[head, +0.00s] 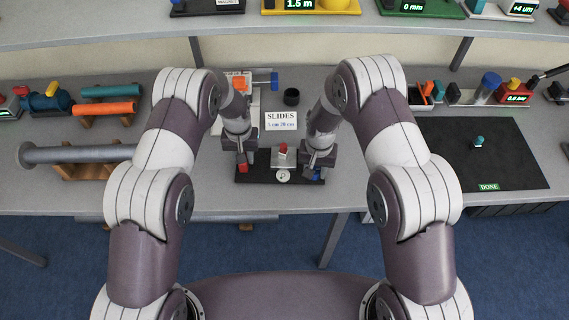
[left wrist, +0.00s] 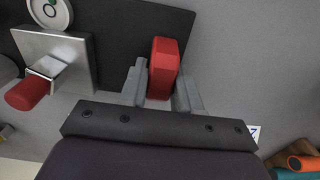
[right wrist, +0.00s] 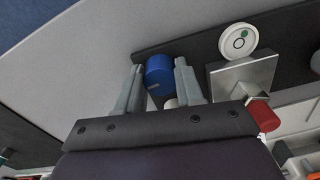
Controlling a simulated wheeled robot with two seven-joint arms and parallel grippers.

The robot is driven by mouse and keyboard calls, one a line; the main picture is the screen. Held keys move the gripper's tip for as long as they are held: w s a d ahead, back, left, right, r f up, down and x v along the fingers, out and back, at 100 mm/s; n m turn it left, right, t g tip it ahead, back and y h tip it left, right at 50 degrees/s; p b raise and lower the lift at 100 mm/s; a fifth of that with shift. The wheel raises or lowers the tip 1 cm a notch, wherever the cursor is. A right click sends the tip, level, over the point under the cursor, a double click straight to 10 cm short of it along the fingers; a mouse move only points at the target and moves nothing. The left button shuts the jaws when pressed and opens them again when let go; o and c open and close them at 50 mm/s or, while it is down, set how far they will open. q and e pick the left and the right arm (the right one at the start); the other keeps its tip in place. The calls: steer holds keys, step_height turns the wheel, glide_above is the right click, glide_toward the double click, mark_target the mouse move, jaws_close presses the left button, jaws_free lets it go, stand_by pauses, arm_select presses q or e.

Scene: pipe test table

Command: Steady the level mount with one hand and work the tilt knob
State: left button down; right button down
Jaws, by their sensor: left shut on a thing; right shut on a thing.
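The level mount is a dark base plate (head: 262,177) at the table's front. It bears a metal block (head: 282,160) with a red cap, and a white round level (head: 283,176) with a green spot. My left gripper (head: 243,163) is shut on the red block (left wrist: 164,66) at the plate's left end. My right gripper (head: 315,172) is shut on the blue knob (right wrist: 159,72) at the right end; the knob has a pale mark on its side. In the right wrist view the level (right wrist: 238,41) shows its green spot off centre.
A SLIDES sign (head: 281,121) and a small dark cup (head: 291,97) stand behind the mount. A grey pipe on wooden supports (head: 85,170) lies at left. A black DONE mat (head: 500,160) with a small teal-topped piece is at right. A shelf crosses the back.

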steer(key=n, duration=0.4)
steer(key=shift+n, duration=0.8)
steer(key=n, duration=0.3)
steer(key=shift+d, duration=0.1)
steer(key=shift+n, duration=0.8)
steer(key=c, duration=0.6)
jaws_free()
steer(key=shift+c, duration=0.2)
